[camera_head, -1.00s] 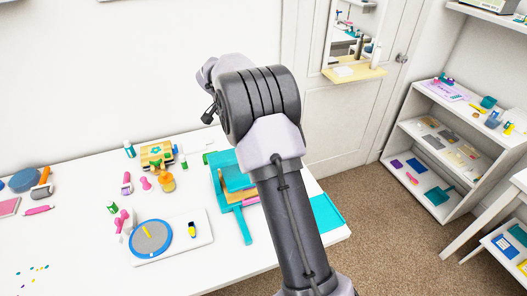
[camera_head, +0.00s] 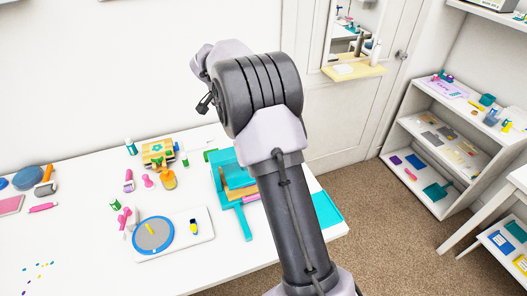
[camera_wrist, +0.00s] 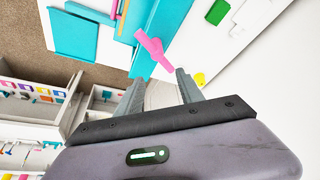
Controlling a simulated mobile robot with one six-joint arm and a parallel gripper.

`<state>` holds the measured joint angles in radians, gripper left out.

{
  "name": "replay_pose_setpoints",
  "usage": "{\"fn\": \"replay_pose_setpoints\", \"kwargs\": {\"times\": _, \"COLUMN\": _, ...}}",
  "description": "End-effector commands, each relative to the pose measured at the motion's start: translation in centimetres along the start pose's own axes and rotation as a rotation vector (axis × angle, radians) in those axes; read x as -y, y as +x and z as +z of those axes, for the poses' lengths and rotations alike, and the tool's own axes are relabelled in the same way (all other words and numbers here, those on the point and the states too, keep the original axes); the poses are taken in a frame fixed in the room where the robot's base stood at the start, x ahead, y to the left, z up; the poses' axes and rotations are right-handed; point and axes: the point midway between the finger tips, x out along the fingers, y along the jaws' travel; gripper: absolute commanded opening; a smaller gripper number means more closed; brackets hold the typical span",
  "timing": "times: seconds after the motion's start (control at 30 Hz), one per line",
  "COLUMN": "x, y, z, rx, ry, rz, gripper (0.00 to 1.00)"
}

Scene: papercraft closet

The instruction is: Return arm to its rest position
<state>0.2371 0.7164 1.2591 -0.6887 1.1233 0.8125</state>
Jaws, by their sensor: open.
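My arm (camera_head: 285,190) rises in the middle of the head view and bends over at the top left. My gripper (camera_wrist: 158,92) shows in the wrist view with its two grey fingers apart and nothing clearly held between them. A pink tool (camera_wrist: 154,52) lies beyond the fingertips, by a teal press (camera_wrist: 160,18). The press (camera_head: 228,172) stands on the white table (camera_head: 60,240) in the head view, partly behind my arm. A bit of pink (camera_head: 250,198) shows at its edge there. My fingertips cannot be made out in the head view.
A blue round turntable (camera_head: 153,235) on a white board, a wooden box (camera_head: 157,152) and small bottles and tools stand on the table. A white shelf unit (camera_head: 445,150) is at the right. Carpet (camera_head: 390,230) is free between table and shelves.

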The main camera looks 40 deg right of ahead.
Motion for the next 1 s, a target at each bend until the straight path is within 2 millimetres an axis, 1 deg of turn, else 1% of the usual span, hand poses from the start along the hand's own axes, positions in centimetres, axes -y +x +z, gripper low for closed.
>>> {"fn": "replay_pose_setpoints", "kwargs": {"times": 0.03, "x": 0.0, "y": -1.0, "z": -0.1, "rx": -0.001, "ry": 0.000, "rz": -0.001, "gripper": 0.44}}
{"fn": "replay_pose_setpoints", "kwargs": {"times": 0.1, "x": 0.0, "y": -2.0, "z": -0.1, "rx": 0.000, "ry": 0.001, "rz": 0.000, "gripper": 0.44}}
{"fn": "replay_pose_setpoints", "kwargs": {"times": 0.17, "x": 0.0, "y": -2.4, "z": -0.1, "rx": 0.001, "ry": 0.001, "rz": 0.001, "gripper": 0.44}}
{"fn": "replay_pose_setpoints", "kwargs": {"times": 0.57, "x": -0.1, "y": -2.5, "z": 0.1, "rx": 0.001, "ry": -0.001, "rz": -0.001, "gripper": 0.44}}
{"fn": "replay_pose_setpoints", "kwargs": {"times": 0.63, "x": -0.3, "y": -3.9, "z": 0.9, "rx": 0.009, "ry": -0.021, "rz": -0.023, "gripper": 0.44}}
{"fn": "replay_pose_setpoints", "kwargs": {"times": 0.67, "x": -0.6, "y": -5.1, "z": 1.6, "rx": 0.016, "ry": -0.043, "rz": -0.041, "gripper": 0.44}}
{"fn": "replay_pose_setpoints", "kwargs": {"times": 0.73, "x": -2.1, "y": -8.9, "z": 4.7, "rx": 0.041, "ry": -0.114, "rz": -0.106, "gripper": 0.44}}
{"fn": "replay_pose_setpoints", "kwargs": {"times": 0.77, "x": -3.1, "y": -10.8, "z": 6.5, "rx": 0.055, "ry": -0.155, "rz": -0.141, "gripper": 0.44}}
{"fn": "replay_pose_setpoints", "kwargs": {"times": 0.8, "x": -4.8, "y": -13.1, "z": 9.3, "rx": 0.070, "ry": -0.212, "rz": -0.194, "gripper": 0.44}}
{"fn": "replay_pose_setpoints", "kwargs": {"times": 0.83, "x": -6.2, "y": -14.6, "z": 11.5, "rx": 0.083, "ry": -0.256, "rz": -0.233, "gripper": 0.44}}
{"fn": "replay_pose_setpoints", "kwargs": {"times": 0.87, "x": -7.8, "y": -15.9, "z": 13.7, "rx": 0.092, "ry": -0.298, "rz": -0.273, "gripper": 0.44}}
{"fn": "replay_pose_setpoints", "kwargs": {"times": 0.9, "x": -9.9, "y": -17.2, "z": 16.7, "rx": 0.102, "ry": -0.355, "rz": -0.328, "gripper": 0.44}}
{"fn": "replay_pose_setpoints", "kwargs": {"times": 0.97, "x": -13.2, "y": -18.4, "z": 21.1, "rx": 0.110, "ry": -0.434, "rz": -0.407, "gripper": 0.44}}
{"fn": "replay_pose_setpoints", "kwargs": {"times": 1.0, "x": -15.2, "y": -18.7, "z": 23.8, "rx": 0.114, "ry": -0.481, "rz": -0.455, "gripper": 0.44}}
